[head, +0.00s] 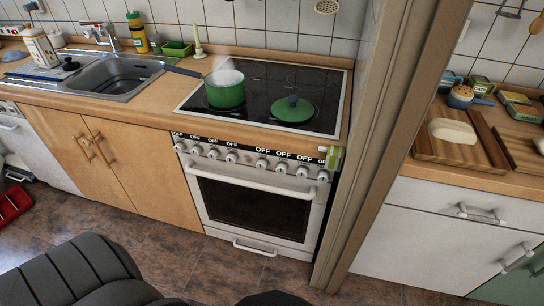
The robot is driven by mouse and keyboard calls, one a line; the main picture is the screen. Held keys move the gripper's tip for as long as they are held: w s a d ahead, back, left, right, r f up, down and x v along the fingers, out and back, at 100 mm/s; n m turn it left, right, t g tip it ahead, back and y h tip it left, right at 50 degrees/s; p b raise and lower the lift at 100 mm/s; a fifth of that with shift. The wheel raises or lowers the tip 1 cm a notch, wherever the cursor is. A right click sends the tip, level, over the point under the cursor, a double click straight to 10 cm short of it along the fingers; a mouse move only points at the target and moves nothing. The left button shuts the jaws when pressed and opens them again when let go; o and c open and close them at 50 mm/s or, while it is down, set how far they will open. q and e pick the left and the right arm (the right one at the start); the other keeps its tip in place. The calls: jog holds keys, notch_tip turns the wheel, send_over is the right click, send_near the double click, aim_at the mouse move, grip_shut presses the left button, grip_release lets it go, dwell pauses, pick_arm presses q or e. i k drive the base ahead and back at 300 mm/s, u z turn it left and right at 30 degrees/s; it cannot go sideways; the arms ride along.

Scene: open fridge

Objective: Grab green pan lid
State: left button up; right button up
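The green pan lid (292,112) lies on the black cooktop, toward its front right. It has a dark knob on top and stands apart from the pan. A green pan (225,97) with a pale inside and a long dark handle stands to the left of the lid on the same cooktop. The pan is uncovered, and its handle points left toward the sink. Neither of my grippers is in the head view.
The cooktop (250,75) sits above a white oven (255,205). A door frame (375,130) rises right of the stove. The sink (115,77) is at left. A wooden board with bread (452,131) lies on the right counter.

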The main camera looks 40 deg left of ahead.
aim_at(291, 109)
jog(key=z, duration=2.3)
jog(key=k, duration=0.95)
jog(key=u, duration=1.6)
